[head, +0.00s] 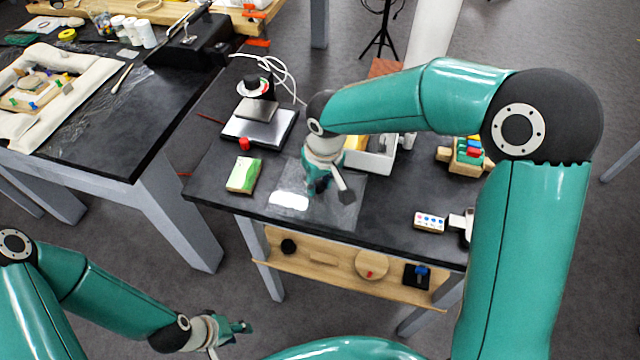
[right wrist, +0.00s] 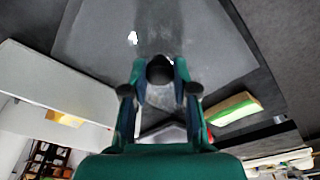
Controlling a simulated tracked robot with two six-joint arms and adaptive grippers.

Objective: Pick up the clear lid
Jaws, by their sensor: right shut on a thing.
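The clear lid (head: 345,212) is a see-through square pane over the front middle of the dark table, with a bright glare on its left part. It also fills the upper part of the right wrist view (right wrist: 90,40). My right gripper (head: 318,188) points down over the lid. In the right wrist view its fingers (right wrist: 160,75) are closed around a dark round knob at the pane. I cannot tell whether the lid is touching the table. My left gripper (head: 238,328) hangs low at the lower left, away from the table; its jaw opening is unclear.
A green-and-white block (head: 243,175) lies left of the lid. A scale-like device (head: 260,127) stands behind it, beside a small red cap (head: 244,143). A grey box (head: 372,160) is behind my right gripper. A block with coloured dots (head: 430,222) sits to the right.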

